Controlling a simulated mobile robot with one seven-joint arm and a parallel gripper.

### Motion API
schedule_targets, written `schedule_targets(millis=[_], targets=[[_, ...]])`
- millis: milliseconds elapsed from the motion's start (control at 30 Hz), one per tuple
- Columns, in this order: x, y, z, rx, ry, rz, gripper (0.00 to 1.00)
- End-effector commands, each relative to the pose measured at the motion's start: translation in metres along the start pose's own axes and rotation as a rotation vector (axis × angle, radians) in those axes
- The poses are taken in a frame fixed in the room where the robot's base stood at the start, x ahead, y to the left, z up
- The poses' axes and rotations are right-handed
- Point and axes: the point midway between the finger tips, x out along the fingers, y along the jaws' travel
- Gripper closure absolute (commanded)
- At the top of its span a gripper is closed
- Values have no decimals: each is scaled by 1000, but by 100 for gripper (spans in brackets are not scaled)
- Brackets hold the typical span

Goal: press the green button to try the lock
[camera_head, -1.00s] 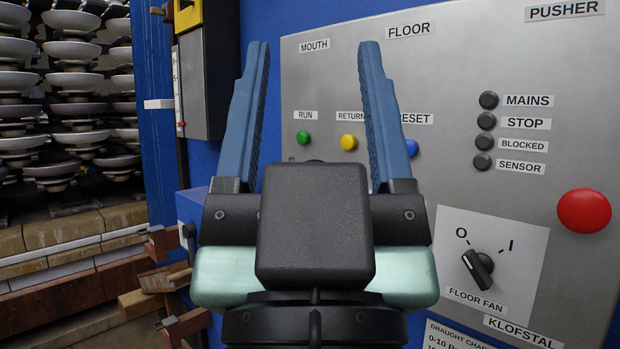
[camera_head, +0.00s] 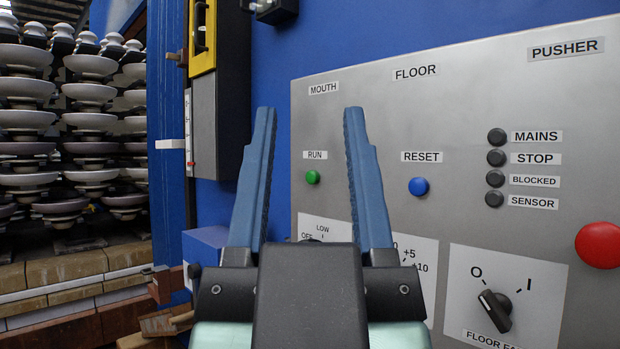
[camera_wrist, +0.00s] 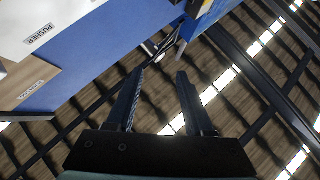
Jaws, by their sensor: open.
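The green button (camera_head: 312,177) sits under a RUN label on the grey control panel (camera_head: 455,115). How far the fingers are from the panel is hard to tell. In the wrist view my gripper (camera_wrist: 160,73) is also open. The green button does not show there. No part marked as a lock is clear to me.
A blue RESET button (camera_head: 418,186), a red button (camera_head: 600,245) and a FLOOR FAN knob (camera_head: 496,311) are on the panel. A yellow-framed box (camera_head: 203,35) is on the blue wall at left. Insulator stacks (camera_head: 90,120) stand farther left.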

Motion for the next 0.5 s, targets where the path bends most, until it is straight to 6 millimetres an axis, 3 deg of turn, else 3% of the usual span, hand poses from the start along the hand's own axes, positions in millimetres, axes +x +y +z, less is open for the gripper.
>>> schedule_targets(millis=[33,267,500], targets=[[0,0,0,0,0,0,58],[0,0,0,0,0,0,100],[0,0,0,0,0,0,100]])
